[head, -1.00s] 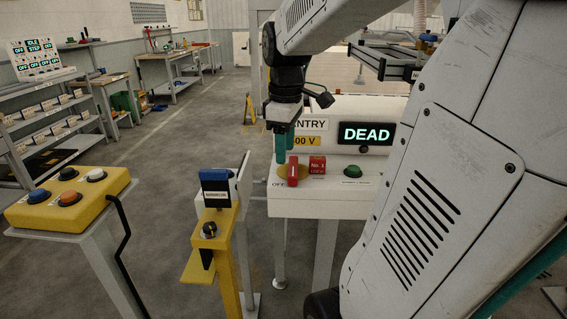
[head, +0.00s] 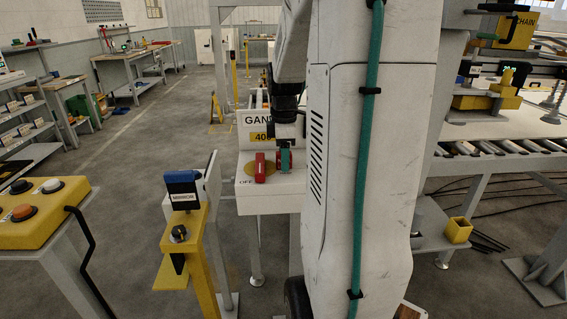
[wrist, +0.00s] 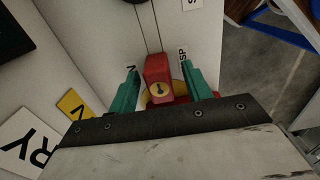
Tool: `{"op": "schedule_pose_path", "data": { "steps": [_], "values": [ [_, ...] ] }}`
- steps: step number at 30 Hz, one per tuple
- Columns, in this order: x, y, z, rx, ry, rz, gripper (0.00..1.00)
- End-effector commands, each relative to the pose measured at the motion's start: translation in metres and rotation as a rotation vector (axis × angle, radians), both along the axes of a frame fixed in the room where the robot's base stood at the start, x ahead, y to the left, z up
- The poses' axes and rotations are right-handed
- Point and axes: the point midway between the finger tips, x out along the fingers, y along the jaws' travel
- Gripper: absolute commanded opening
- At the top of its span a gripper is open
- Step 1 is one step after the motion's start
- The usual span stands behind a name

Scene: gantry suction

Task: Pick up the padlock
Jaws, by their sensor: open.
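The padlock is a red block with a round brass keyhole face (wrist: 159,72) in the wrist view. It stands on the white panel top, between the two teal fingers of my open gripper (wrist: 161,88), with a small gap visible on each side. In the head view my gripper (head: 284,160) is down at the panel, and the padlock (head: 279,158) is mostly hidden behind its fingers. A red switch handle (head: 260,168) on a yellow disc stands just left of it.
The white cabinet (head: 247,204) carries the panel. A yellow post with a blue-topped box (head: 182,188) stands in front on the left, and a yellow button box (head: 40,212) further left. A roller conveyor (head: 500,147) is on the right. My arm hides the middle.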

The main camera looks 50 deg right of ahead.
Motion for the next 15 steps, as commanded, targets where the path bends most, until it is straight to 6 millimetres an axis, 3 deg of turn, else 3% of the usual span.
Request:
{"op": "schedule_pose_path", "data": {
  "steps": [7,12,15],
  "values": [
    [0.0000,-0.0004,-0.0014,-0.002,-0.001,-0.001,0.49],
    [0.0000,-0.0004,-0.0013,-0.002,-0.001,-0.001,0.02],
    [0.0000,-0.0005,-0.0011,-0.002,-0.001,-0.001,0.00]
  ]
}}
